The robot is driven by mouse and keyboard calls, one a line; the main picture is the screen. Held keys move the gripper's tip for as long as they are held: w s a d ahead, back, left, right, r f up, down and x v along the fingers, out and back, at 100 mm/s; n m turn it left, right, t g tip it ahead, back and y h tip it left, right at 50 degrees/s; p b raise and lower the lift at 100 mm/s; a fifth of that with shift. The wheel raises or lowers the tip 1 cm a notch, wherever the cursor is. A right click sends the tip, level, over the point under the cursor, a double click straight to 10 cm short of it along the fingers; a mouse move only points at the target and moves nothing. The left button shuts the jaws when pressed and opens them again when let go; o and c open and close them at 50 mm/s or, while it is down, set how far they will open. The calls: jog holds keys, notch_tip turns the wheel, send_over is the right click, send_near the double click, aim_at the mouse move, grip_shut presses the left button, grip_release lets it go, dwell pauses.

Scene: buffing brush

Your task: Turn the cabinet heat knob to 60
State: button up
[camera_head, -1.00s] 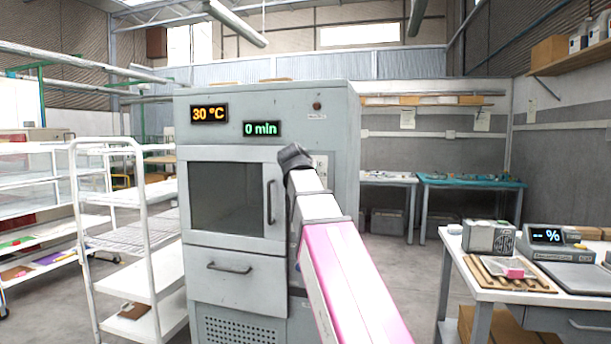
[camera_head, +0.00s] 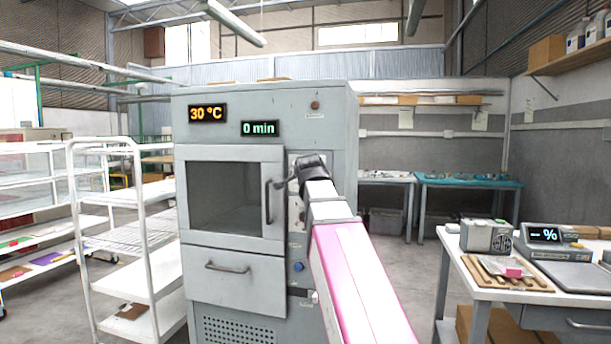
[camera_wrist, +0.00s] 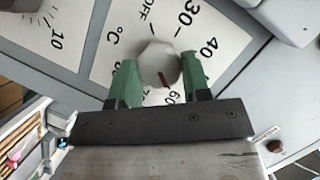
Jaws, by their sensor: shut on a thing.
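The grey cabinet (camera_head: 318,106) stands in the middle, its orange display (camera_head: 207,113) reading 30 °C. The heat knob (camera_wrist: 160,64) is a pale, many-sided knob with a red mark on its face, on a white °C dial (camera_wrist: 216,38). The mark points down and slightly right, towards the 60 label; the exact reading is hard to tell. My gripper (camera_wrist: 160,72) is shut on the knob, one green finger on each side. The right finger covers part of the scale between 40 and 60. In the head view my gripper (camera_head: 284,184) is at the control panel, right of the door handle.
A second dial marked 10 (camera_wrist: 55,40) lies left of the heat dial in the wrist view. The door handle (camera_head: 268,202) projects close to my gripper. A white rack (camera_head: 140,215) stands left of the cabinet, and a table (camera_head: 485,290) with instruments stands at right.

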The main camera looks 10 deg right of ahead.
jog(key=shift+f+m, duration=0.15)
jog(key=shift+m, duration=0.35)
jog(key=o, duration=0.9)
jog(key=v, duration=1.1)
jog(key=shift+d+f, duration=0.2)
